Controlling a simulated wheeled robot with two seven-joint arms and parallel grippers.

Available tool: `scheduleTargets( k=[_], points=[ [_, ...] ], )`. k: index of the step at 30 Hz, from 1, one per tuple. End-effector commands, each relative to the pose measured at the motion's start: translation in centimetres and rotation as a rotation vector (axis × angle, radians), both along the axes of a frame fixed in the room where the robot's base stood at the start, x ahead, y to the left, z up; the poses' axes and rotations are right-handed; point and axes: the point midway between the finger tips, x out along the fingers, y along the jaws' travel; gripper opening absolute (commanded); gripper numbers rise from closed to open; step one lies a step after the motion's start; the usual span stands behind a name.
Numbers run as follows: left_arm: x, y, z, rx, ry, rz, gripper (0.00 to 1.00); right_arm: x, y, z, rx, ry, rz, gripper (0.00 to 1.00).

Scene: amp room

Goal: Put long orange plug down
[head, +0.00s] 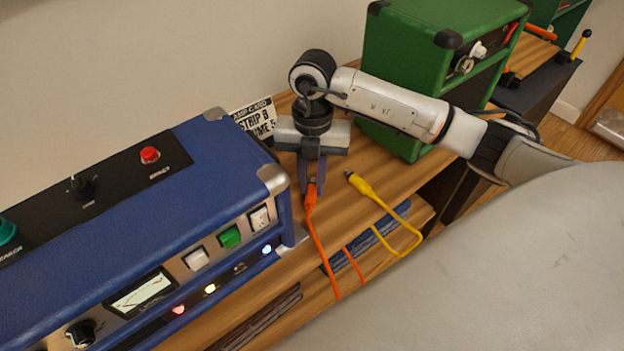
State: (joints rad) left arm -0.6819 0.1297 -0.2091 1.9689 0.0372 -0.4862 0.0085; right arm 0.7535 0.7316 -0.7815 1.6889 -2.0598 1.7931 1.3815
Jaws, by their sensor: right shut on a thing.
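My right gripper (310,186) points down above the wooden shelf top, between the blue amp and the green amp. It is shut on an orange plug (311,196), whose orange cable (322,250) hangs over the shelf's front edge. Whether the plug touches the wood I cannot tell. A yellow plug (358,183) lies on the wood just to the right, its yellow cable also running over the edge. My left gripper is out of view.
The blue amp (150,230) stands close on the left and the green amp (415,60) on the right. A printed card (256,122) stands behind the gripper. Bare wood (385,165) lies right of the yellow plug. Orange and yellow handles (580,43) show at far right.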

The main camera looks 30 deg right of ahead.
Motion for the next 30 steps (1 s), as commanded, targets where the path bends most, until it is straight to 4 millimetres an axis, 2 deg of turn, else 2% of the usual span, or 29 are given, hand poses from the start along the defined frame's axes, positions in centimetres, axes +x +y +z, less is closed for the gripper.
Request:
scheduleTargets(
  k=[10, 11, 14, 26, 30],
  points=[
    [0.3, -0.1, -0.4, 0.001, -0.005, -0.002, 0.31, 0.0, 0.0, -1.3, 0.000, 0.001, -0.001, 0.00],
    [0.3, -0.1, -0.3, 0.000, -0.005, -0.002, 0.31, -0.1, 0.0, -1.3, -0.001, 0.002, -0.001, 0.20],
    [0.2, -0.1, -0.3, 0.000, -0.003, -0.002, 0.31, -0.2, -0.1, -1.4, -0.003, 0.007, 0.000, 0.35],
    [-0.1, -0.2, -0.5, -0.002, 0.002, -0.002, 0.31, -0.4, -0.4, -1.6, -0.013, 0.015, -0.004, 0.35],
    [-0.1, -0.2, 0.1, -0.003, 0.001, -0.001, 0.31, -0.3, -0.5, -0.8, -0.013, 0.014, -0.005, 0.35]
  ],
)
